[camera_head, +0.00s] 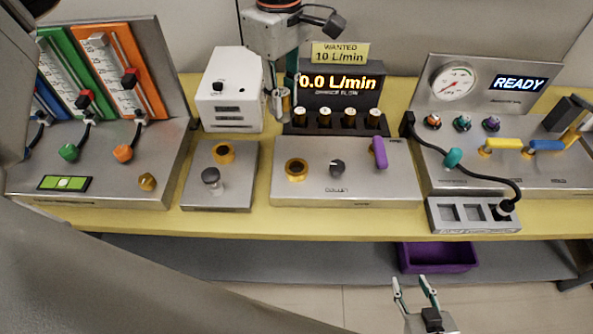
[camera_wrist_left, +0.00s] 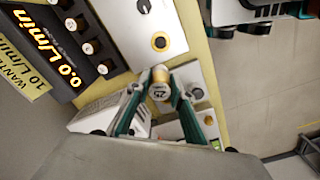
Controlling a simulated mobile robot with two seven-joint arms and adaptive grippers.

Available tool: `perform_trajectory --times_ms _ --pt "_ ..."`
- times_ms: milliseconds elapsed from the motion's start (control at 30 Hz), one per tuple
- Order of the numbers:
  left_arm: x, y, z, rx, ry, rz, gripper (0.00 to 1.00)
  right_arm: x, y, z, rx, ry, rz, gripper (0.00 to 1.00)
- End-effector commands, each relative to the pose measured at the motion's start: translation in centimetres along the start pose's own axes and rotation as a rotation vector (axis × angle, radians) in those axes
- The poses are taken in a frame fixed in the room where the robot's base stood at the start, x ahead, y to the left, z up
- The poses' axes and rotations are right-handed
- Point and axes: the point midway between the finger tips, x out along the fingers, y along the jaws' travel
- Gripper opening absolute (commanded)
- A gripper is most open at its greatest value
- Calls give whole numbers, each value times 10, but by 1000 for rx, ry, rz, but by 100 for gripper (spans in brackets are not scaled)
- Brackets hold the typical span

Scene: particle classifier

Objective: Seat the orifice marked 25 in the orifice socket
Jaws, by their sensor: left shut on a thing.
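My left gripper (camera_head: 279,106) hangs between the white box and the flow display in the head view. It is shut on a small brass cylinder, the orifice (camera_wrist_left: 159,84), whose pale end face carries a number that looks like 25. The orifice is held in the air between the fingertips (camera_wrist_left: 156,88). A brass ring socket (camera_head: 296,170) sits on the middle panel, below and right of this gripper. Another brass ring (camera_head: 224,153) sits on the smaller panel to its left. I cannot read which is the orifice socket. My right gripper (camera_head: 414,291) is open and empty in front of the bench.
Several other orifices stand in a row (camera_head: 350,118) under the 0.0 L/min display (camera_head: 340,83). The white box (camera_head: 232,90) stands left of my left gripper. A grey knob (camera_head: 211,178) and a purple lever (camera_head: 379,152) rise from the panels. A purple bin (camera_head: 437,257) lies below.

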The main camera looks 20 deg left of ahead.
Motion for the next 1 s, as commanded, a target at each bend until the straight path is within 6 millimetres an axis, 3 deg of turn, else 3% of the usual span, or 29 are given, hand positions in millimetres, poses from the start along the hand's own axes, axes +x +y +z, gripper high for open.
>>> perform_trajectory --times_ms 200,333,433,1000 --pt "-30 6 22 -327 -5 -5 0 -1 -3 8 3 -15 -4 40" --pt "-36 7 28 -419 -6 -8 0 0 -3 8 2 -14 -4 40" --pt "-30 7 29 -444 -6 -11 0 0 -2 7 2 -12 -3 40" --pt "98 5 30 -446 -7 -13 0 -2 0 -5 1 3 0 40"
